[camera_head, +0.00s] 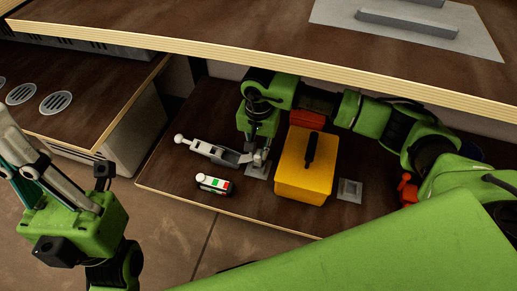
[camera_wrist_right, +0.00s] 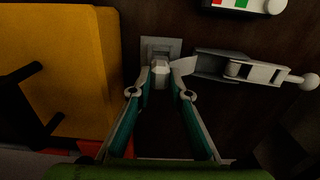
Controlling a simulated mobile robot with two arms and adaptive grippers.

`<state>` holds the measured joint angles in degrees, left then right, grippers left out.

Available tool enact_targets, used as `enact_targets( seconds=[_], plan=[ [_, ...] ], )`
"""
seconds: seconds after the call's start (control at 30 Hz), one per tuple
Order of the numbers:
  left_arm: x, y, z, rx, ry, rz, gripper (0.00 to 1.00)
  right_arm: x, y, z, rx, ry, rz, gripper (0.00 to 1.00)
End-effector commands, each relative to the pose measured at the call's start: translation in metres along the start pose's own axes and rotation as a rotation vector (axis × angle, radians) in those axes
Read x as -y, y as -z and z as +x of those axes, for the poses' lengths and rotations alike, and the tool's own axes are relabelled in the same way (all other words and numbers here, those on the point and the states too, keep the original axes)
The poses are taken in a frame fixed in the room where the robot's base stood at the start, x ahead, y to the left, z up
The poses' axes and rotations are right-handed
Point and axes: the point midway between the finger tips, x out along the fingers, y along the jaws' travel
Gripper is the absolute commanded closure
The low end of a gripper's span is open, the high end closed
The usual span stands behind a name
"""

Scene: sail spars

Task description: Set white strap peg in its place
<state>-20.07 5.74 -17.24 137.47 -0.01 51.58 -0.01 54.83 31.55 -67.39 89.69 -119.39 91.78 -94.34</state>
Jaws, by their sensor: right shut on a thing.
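My right gripper (camera_head: 258,160) is low over the dark shelf, left of a yellow block. In the right wrist view its teal fingers (camera_wrist_right: 160,78) are closed on a small pale peg (camera_wrist_right: 160,67), taken as the white strap peg. The peg's far end is over or in a grey square plate (camera_wrist_right: 160,43); how deep it sits cannot be told. The plate also shows in the head view (camera_head: 257,172), partly covered by the gripper. My left gripper (camera_head: 22,155) is at the left edge, away from the shelf; its jaw state is unclear.
A grey-white fitting with a ball end (camera_head: 207,149) lies just left of the plate, its near end close to the right fingers. A white piece with coloured squares (camera_head: 213,184) lies in front. The yellow block (camera_head: 302,178) and another square plate (camera_head: 349,190) are right. A tabletop overhangs behind.

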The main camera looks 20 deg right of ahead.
Motion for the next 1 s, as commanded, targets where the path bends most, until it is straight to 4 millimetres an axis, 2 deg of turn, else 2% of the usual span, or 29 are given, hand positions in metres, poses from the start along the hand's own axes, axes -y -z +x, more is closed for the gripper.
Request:
enact_targets(
  seconds=[0.53, 1.0],
  plan=[
    [0.000, -0.004, -0.016, 0.005, 0.000, 0.000, 1.00, 0.000, 0.001, 0.018, -0.001, 0.000, 0.001, 1.00],
    [0.000, -0.002, -0.007, -0.040, -0.017, 0.005, 1.00, 0.000, 0.001, 0.029, -0.001, 0.000, 0.001, 1.00]
  ],
)
